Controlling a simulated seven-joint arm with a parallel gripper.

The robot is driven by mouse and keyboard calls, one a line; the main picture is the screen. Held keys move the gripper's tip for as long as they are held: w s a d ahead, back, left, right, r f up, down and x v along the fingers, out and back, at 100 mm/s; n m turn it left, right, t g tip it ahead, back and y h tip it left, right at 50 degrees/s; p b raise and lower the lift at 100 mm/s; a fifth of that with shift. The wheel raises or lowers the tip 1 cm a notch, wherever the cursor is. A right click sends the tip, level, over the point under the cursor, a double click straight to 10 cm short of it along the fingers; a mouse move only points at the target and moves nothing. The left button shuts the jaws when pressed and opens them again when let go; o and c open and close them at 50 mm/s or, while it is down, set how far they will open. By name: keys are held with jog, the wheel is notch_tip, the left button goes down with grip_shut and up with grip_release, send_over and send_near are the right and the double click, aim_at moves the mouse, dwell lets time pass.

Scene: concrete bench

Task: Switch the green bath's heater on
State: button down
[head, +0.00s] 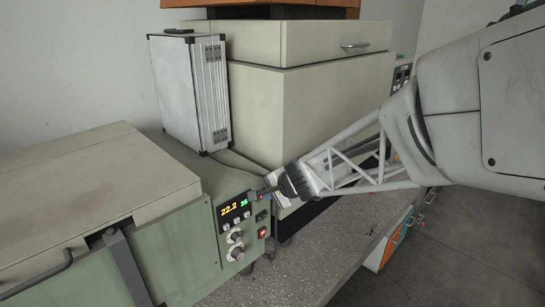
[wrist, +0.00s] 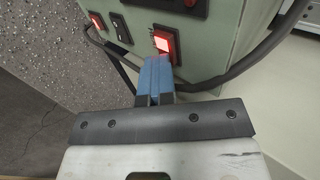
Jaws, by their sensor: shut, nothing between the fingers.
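The green bath (head: 185,245) stands at the left of the bench, with a beige lid. Its panel has a display (head: 234,208) reading 22.2 in orange and a green number that looks like 35. Below are two knobs (head: 236,245). At the right edge are a black rocker (head: 261,215) and a lit red switch (head: 262,233). My gripper (head: 258,194) is shut and empty, its tips at the panel's upper right. In the wrist view its blue fingers (wrist: 158,62) meet at another lit red switch (wrist: 163,42), partly covering it; contact cannot be told.
A silver case (head: 190,90) stands behind the bath. A large beige cabinet (head: 320,100) stands behind my gripper. A dark cable (wrist: 235,70) curves beside the switches. Speckled bench top (head: 300,255) is clear in front.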

jog(key=shift+w+a, duration=0.25)
jog(key=shift+a, duration=0.05)
jog(key=shift+s+a, duration=0.3)
jog(key=shift+s, duration=0.1)
jog(key=shift+s+a, duration=0.1)
jog(key=shift+s, duration=0.25)
dwell(0.4)
jog(key=shift+s+d, duration=0.35)
jog(key=shift+d, duration=0.3)
jog(key=d+f+v, duration=0.1)
jog(key=v, duration=1.1)
jog(key=shift+s+d+f, duration=0.2)
jog(key=shift+s, duration=0.1)
jog(key=shift+s+a, duration=0.1)
